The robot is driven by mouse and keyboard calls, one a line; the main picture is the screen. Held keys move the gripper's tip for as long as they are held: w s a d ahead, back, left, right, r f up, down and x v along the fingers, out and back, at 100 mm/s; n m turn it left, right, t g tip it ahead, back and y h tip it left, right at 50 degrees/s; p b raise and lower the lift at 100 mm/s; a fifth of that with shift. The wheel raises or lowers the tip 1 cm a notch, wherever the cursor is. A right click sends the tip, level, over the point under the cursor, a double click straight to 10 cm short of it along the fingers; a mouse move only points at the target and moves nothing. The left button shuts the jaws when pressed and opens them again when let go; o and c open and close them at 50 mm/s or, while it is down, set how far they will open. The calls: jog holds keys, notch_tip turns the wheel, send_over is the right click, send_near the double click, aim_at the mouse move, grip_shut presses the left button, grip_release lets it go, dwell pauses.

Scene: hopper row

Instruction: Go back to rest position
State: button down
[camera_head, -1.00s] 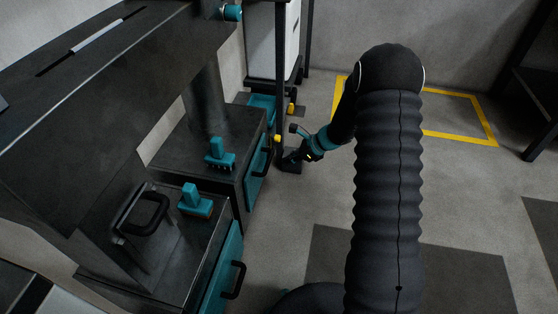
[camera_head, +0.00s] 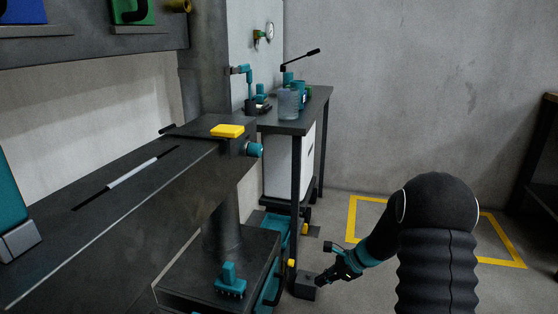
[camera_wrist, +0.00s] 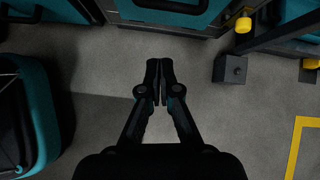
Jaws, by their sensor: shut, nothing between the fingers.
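My gripper (camera_head: 324,279) hangs low at the end of my black-sleeved arm in the head view, beside the foot of the table leg. In the wrist view my gripper (camera_wrist: 160,70) is shut, its two fingers together with nothing between them, above bare grey floor. A grey block at the table leg's foot (camera_head: 305,288) is just left of the gripper in the head view. It also shows in the wrist view to the right of the fingers (camera_wrist: 230,69), apart from them.
A dark bench (camera_head: 120,215) with a yellow button (camera_head: 228,131) fills the left. A teal brush (camera_head: 230,280) stands on a lower cabinet. A side table (camera_head: 310,105) carries a bottle (camera_head: 288,104). Yellow floor lines (camera_head: 352,220) mark open floor behind my arm.

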jog(key=s+f+n+g, duration=0.2)
jog(key=s+n, duration=0.1)
jog(key=s, duration=0.2)
jog(key=s+d+r+n+t+h+p, duration=0.1)
jog(key=s+r+n+t+h, duration=0.4)
jog(key=s+r+n, duration=1.1)
jog(key=s+r+h, duration=0.3)
jog(key=s+r, duration=0.9)
jog(key=shift+r, duration=0.25)
